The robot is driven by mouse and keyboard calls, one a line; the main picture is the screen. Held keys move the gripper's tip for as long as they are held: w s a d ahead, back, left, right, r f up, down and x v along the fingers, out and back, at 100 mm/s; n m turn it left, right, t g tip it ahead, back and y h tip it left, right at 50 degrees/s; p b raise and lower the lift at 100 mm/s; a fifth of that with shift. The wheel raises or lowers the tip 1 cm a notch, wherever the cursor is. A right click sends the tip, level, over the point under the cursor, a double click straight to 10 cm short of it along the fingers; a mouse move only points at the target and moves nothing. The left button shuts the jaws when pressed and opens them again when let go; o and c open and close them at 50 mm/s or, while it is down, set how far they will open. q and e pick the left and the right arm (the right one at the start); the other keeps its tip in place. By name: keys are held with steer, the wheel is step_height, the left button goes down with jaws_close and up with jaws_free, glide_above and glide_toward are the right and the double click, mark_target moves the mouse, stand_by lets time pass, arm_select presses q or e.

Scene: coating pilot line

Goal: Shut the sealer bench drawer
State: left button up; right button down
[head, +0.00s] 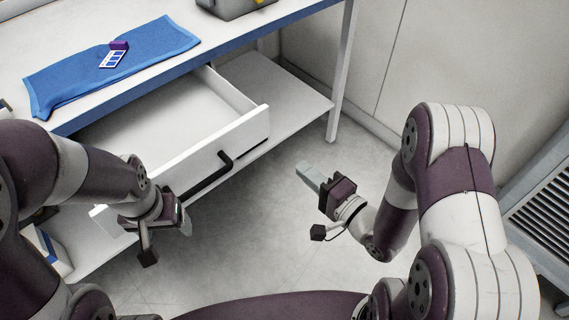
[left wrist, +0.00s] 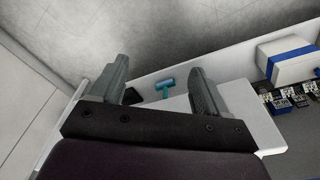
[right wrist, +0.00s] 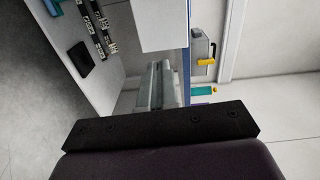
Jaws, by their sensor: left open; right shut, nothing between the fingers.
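The sealer bench drawer (head: 188,108) is pulled out from under the bench top in the head view, and the part of its inside I can see is empty. Its white front panel (head: 248,133) carries a dark bar handle (head: 213,174). My left arm hides the left part of the drawer. My left gripper (head: 186,222) is open, low near the left end of the drawer front; I cannot tell whether it touches. Its spread fingers show in the left wrist view (left wrist: 160,85) with nothing gripped. My right gripper (head: 302,170) is shut and empty, right of the handle and apart from it.
A blue mat (head: 75,82) with a small purple block (head: 119,45) lies on the bench top (head: 180,12). The lower shelf (head: 297,103) bears a black block (right wrist: 80,58). A louvred cabinet (head: 540,225) stands at the right. Floor before the drawer is clear.

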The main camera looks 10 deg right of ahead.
mark_target(257, 130)
arm_select(q)
steer(key=shift+d+f+b, duration=0.1)
steer(key=shift+f+b, duration=0.55)
steer(key=shift+f, duration=0.3)
arm_select(e)
steer(key=x, duration=1.3)
steer(key=shift+w+a+r, duration=0.3)
steer(key=shift+r, duration=0.05)
steer(key=b+x, duration=0.4)
steer(key=x, duration=1.1)
steer(key=shift+w+a, duration=0.25)
steer(key=shift+w, duration=0.1)
steer(key=x, duration=0.5)
steer(key=b+x, duration=0.1)
steer(key=x, duration=0.1)
steer(key=shift+w+a+r, duration=0.2)
steer(key=shift+w+r, duration=0.15)
steer(key=shift+w+a, duration=0.1)
steer(key=shift+w, duration=0.1)
arm_select(q)
steer(key=f, duration=0.1)
steer(key=w+f, duration=0.1)
steer(key=f, duration=0.1)
steer(key=a+f, duration=0.1)
steer(key=shift+w+f, duration=0.35)
steer(key=shift+w, duration=0.05)
arm_select(e)
steer(key=shift+r, duration=0.35)
